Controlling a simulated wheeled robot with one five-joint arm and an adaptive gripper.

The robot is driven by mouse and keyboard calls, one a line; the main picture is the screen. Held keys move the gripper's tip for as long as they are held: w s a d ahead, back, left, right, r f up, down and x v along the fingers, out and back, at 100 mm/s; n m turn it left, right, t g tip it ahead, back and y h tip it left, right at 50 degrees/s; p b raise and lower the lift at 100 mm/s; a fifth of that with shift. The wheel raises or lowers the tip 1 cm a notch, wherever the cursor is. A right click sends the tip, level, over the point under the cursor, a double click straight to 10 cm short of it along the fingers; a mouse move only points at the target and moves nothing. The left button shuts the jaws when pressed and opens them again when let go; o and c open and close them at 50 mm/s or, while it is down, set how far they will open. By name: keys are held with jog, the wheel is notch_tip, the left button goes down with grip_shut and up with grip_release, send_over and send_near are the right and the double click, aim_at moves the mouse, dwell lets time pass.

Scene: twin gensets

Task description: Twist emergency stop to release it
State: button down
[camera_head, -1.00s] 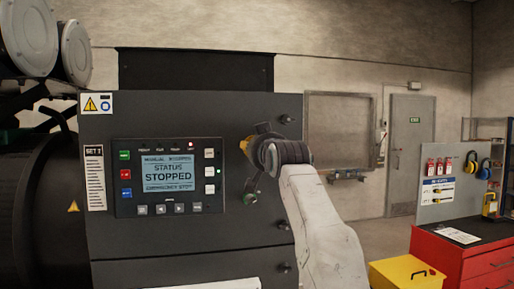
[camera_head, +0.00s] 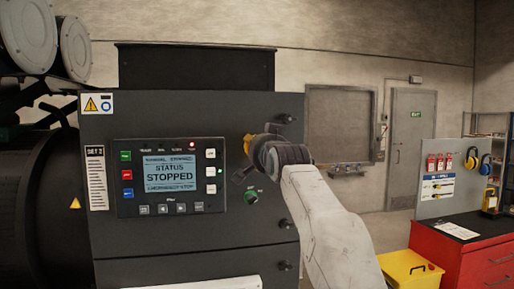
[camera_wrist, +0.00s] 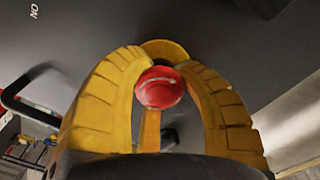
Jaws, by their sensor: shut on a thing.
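The emergency stop is a red round button (camera_wrist: 160,92) with a yellow collar (camera_wrist: 165,49) behind it, in the middle of the wrist view. My gripper (camera_wrist: 163,66) has its yellow ribbed fingers closed around the button, one on each side. In the head view my gripper (camera_head: 250,146) is against the dark control panel (camera_head: 265,112), right of the display. The button itself is hidden there behind my gripper and wrist. The display (camera_head: 169,175) reads "STATUS STOPPED" and "EMERGENCY STOP".
A green knob (camera_head: 251,197) sits on the panel just below my gripper. Black latches (camera_head: 285,223) stick out along the panel's right edge. A red cabinet (camera_head: 465,250) and a yellow box (camera_head: 408,268) stand at the right. The floor between panel and door is partly clear.

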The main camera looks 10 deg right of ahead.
jog(key=shift+s+r, duration=0.15)
jog(key=shift+r, duration=0.35)
jog(key=c, duration=1.3)
grip_release()
jog(key=shift+c, duration=0.2)
jog(key=o, duration=0.3)
jog(key=shift+s+d, duration=0.15)
jog(key=shift+d, duration=0.1)
jog(key=o, duration=0.3)
jog(key=shift+a+f, duration=0.15)
jog(key=shift+a, duration=0.05)
jog(key=shift+f, duration=0.1)
jog(key=shift+s, duration=0.1)
jog(key=s, duration=1.1)
jog(key=shift+s, duration=0.3)
